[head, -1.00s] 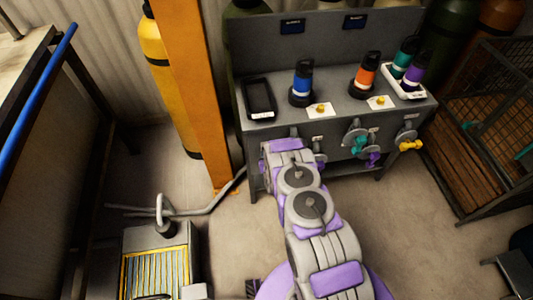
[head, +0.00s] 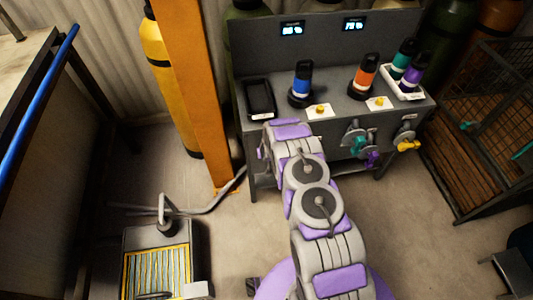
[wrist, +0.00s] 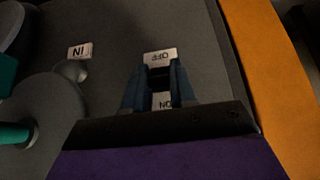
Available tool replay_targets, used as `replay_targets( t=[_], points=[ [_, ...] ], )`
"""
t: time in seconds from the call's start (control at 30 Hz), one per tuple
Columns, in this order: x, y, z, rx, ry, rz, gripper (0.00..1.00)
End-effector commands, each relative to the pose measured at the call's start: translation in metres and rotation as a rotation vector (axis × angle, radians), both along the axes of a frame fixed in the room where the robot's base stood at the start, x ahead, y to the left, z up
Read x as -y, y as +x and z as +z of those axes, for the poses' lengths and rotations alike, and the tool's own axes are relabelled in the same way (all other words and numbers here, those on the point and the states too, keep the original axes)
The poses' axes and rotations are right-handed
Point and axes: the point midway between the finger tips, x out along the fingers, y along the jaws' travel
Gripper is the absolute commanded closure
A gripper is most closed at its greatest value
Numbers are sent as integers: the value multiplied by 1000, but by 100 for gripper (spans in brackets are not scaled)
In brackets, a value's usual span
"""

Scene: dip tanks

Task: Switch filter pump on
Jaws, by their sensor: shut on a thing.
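In the wrist view, my gripper (wrist: 160,86) is shut on a dark switch (wrist: 160,73) on the grey panel. An upside-down OFF label (wrist: 160,56) sits above the switch, and an upside-down ON label (wrist: 164,102) shows between the fingers below it. The switch is mostly hidden by the fingers, so I cannot read its exact position. In the head view, my arm reaches to the front of the grey bench (head: 335,125), and my gripper is hidden behind it. Two small displays (head: 292,29) and (head: 354,24) on the back panel are lit.
An IN label (wrist: 80,51) shows on the panel. An orange post (head: 190,90) stands left, a wire cage (head: 490,130) right.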

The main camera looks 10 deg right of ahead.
Motion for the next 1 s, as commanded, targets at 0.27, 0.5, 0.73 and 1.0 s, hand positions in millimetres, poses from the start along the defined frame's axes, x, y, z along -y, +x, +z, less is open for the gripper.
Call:
replay_targets(
  t=[0.27,0.5,0.73,1.0],
  points=[
    [0,5,4,7,1,1,100],
    [-1,5,4,8,1,1,66],
    [0,3,3,3,1,1,49],
    [0,0,5,0,0,0,49]
  ],
)
